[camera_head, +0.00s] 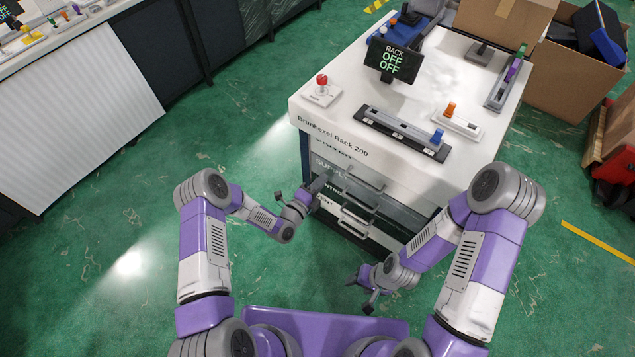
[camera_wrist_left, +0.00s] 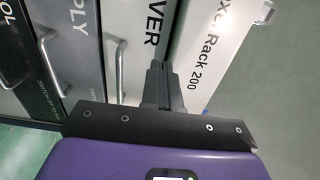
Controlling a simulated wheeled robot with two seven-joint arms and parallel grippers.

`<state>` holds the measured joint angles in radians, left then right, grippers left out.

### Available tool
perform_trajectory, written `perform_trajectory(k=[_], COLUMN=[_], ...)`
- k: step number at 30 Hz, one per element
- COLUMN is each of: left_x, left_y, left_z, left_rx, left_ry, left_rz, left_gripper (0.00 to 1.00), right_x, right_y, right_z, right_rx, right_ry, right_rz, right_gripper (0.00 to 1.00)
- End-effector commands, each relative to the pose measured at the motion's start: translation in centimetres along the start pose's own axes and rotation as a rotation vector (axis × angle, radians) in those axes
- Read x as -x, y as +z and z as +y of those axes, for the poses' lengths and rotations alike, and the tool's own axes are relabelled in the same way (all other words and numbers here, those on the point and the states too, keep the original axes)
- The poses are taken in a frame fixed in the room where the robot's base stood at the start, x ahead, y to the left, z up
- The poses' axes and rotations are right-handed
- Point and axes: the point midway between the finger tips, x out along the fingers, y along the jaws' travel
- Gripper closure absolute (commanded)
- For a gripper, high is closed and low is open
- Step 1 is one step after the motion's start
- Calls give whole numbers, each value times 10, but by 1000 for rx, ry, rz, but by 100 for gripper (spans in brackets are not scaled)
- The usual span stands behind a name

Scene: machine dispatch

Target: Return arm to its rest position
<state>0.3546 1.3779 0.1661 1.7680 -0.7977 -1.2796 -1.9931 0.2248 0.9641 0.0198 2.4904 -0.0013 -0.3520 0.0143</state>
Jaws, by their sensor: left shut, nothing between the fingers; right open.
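My left gripper (camera_head: 318,186) is close in front of the drawer fronts of the white rack cabinet (camera_head: 365,70). In the left wrist view its dark fingers (camera_wrist_left: 160,85) are together with nothing between them, and they overlap the panel marked "Rack 200" (camera_wrist_left: 215,40). I cannot tell whether they touch it. A metal drawer handle (camera_wrist_left: 120,60) is to their left, apart from them. My right gripper (camera_head: 360,287) is open and empty, low in front of the cabinet, over the green floor. Both arms are bent forward.
On the cabinet top are a red button box (camera_head: 321,92), a display reading "RACK OFF OFF" (camera_head: 393,62), and switches with orange (camera_head: 450,109) and blue (camera_head: 437,136) levers. Cardboard boxes (camera_head: 572,75) stand at the right. The green floor (camera_head: 100,250) at the left is clear.

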Motion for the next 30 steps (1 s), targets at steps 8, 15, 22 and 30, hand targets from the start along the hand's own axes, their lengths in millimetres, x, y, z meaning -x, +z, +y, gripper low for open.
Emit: perform_trajectory(k=[8, 15, 22, 30], left_x=[16, 17, 44, 126], left_y=[0, -1, -13, -42], left_z=[0, 3, 32, 69], left_rx=[0, 39, 485, 1232], left_ry=[-1, 26, 297, 704], left_rz=[0, 0, -60, -419], left_gripper=[100, 100, 100, 100], right_x=[3, 2, 2, 3], right_y=[0, 0, 0, 0], right_z=[-1, -1, -1, -1], right_rx=[0, 0, 0, 0], right_ry=[0, 0, 0, 0], right_rz=[-1, -1, -1, -1], right_gripper=[43, 43, 43, 43])
